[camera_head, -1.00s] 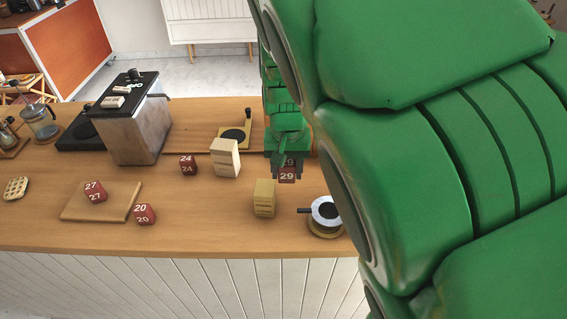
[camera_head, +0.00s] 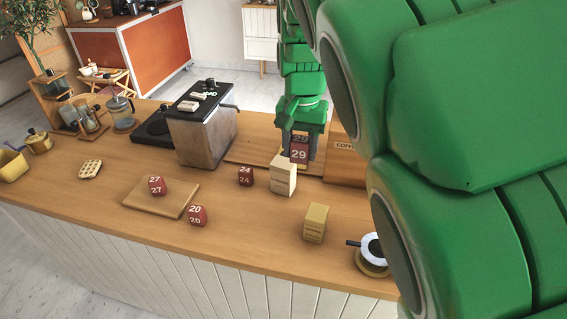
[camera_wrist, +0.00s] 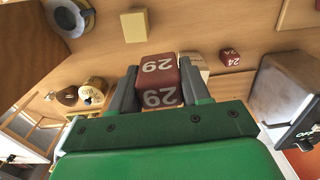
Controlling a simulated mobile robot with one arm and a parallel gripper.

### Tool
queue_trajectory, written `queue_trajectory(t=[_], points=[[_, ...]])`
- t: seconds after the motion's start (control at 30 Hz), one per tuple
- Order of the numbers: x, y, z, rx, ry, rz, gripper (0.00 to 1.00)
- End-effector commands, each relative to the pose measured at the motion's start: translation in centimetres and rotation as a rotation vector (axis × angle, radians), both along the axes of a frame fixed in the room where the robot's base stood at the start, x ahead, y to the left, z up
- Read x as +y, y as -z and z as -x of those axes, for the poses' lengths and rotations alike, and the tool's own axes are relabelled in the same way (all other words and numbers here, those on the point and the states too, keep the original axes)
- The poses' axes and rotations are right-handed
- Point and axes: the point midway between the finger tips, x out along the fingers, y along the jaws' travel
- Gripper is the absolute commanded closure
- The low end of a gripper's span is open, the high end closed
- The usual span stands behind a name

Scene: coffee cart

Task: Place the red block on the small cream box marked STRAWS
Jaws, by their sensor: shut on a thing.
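My gripper (camera_head: 299,158) is shut on a red block numbered 29 (camera_head: 299,150), which also shows between the fingers in the wrist view (camera_wrist: 158,80). In the head view the block appears just above and right of a pale cream box (camera_head: 282,178). A yellower small box (camera_head: 315,223) stands nearer the counter's front edge and shows at the top of the wrist view (camera_wrist: 134,25). The print on both boxes is too small to read, so I cannot tell which says STRAWS.
Other red blocks are 24 (camera_head: 246,176), 20 (camera_head: 198,215), and 27 (camera_head: 157,186) on a wooden board (camera_head: 177,207). A metal machine (camera_head: 205,135) stands behind them. A round white-topped item (camera_head: 372,250) sits near the front edge.

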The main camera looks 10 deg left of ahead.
Motion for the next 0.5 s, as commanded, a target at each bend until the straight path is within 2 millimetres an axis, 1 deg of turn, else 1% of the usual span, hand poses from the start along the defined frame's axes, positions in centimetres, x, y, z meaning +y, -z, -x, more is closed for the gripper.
queue_trajectory(t=[0.07,0.17,0.5], points=[[0.4,-0.3,-0.1,0.0,-0.002,0.001,0.84],[0.7,-0.2,-0.4,0.001,-0.002,0.002,0.84],[2.5,1.5,-4.0,0.001,-0.002,0.001,0.84]])
